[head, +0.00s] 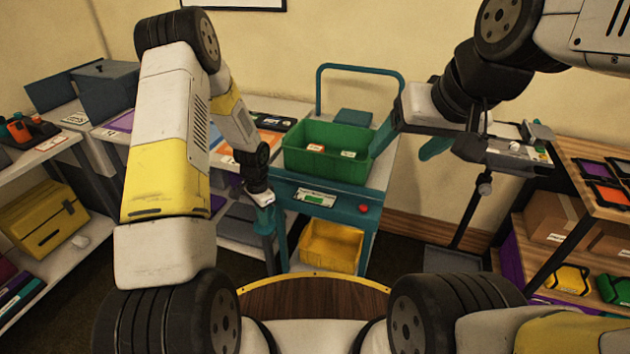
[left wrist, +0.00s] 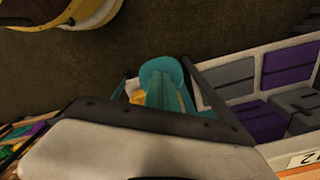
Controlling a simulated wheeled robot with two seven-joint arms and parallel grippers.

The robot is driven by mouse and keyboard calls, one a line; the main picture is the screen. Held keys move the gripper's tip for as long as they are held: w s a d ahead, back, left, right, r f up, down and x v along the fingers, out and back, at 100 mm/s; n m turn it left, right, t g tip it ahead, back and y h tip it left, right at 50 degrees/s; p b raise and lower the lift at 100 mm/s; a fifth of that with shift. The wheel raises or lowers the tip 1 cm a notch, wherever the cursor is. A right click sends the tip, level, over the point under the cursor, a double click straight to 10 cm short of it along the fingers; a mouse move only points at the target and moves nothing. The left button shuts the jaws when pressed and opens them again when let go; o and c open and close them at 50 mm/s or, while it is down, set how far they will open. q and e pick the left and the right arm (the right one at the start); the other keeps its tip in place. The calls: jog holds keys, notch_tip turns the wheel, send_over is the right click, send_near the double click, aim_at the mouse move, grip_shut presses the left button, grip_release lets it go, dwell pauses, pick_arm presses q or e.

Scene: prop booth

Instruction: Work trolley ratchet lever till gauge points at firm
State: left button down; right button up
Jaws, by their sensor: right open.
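The teal trolley (head: 345,208) stands ahead in the head view with a green crate (head: 325,150) on its top. On its front panel is a small gauge (head: 316,198) with a white face and a green part; the reading is too small to tell. A red knob (head: 362,208) sits to its right. No ratchet lever can be made out clearly. My left gripper (head: 268,224) points down at the trolley's left front corner; its teal fingers also show in the left wrist view (left wrist: 163,88), and any grip is unclear. My right gripper (head: 410,143) is open, beside the crate's right side.
A yellow bin (head: 331,246) sits low in the trolley. A workbench with trays (head: 255,135) stands close on the left, behind my left arm. A shelf (head: 590,165) with boxes stands at the right. Some floor shows between the trolley and that shelf.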

pick_arm(q)
jog(key=shift+s+f, duration=0.1)
jog(key=shift+f, duration=0.3)
notch_tip(320, 180, up, 9)
dwell(0.5)
dwell(1.3)
jog(key=shift+f, duration=1.85)
dwell(1.1)
jog(key=shift+a+f, duration=0.1)
jog(key=shift+f, duration=2.55)
notch_tip(320, 180, up, 9)
